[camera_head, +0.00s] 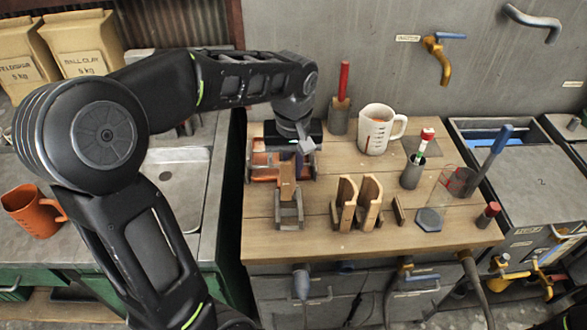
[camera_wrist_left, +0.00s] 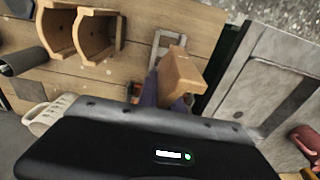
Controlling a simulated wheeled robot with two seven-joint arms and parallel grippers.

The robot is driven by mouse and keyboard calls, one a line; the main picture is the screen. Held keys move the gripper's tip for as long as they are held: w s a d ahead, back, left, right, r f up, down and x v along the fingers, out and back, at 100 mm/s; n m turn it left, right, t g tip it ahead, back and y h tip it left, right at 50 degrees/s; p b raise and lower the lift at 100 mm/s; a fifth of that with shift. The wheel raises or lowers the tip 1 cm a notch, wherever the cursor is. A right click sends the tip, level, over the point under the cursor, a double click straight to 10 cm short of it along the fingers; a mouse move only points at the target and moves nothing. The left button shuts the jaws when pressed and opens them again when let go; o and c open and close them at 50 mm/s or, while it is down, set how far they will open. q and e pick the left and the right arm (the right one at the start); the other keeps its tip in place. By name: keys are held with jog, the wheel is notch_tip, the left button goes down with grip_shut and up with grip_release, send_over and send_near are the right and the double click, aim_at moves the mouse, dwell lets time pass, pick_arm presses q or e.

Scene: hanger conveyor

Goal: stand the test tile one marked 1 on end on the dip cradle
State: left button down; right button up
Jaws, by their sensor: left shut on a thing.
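My left gripper (camera_head: 289,150) is over the left part of the wooden bench. It is shut on a tan-brown tile (camera_head: 287,173), which also shows in the left wrist view (camera_wrist_left: 184,74) between the dark fingers (camera_wrist_left: 165,95). I cannot read a mark on the tile. A small grey metal frame, apparently the dip cradle (camera_head: 289,222), stands just in front of and below the tile; part of it shows in the left wrist view (camera_wrist_left: 158,46). I cannot tell whether tile and cradle touch. My right gripper is not in view.
Two curved brown pieces (camera_head: 347,204) stand right of the cradle. An orange-brown tray (camera_head: 264,166) lies behind it, partly hidden by my gripper. A white measuring jug (camera_head: 375,131), a red-handled tool (camera_head: 343,82) and a grey hexagonal block (camera_head: 429,220) are also on the bench.

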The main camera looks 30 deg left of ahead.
pick_arm(q)
notch_tip(320, 180, down, 10)
jog(key=b, duration=0.8)
jog(key=shift+f, duration=0.1)
dwell(0.3)
jog(key=c, duration=1.4)
grip_release()
jog(key=shift+c, duration=0.2)
jog(key=shift+r, duration=0.45)
jog(key=r, duration=0.7)
jog(key=shift+s+d, duration=0.2)
jog(key=shift+s, duration=0.1)
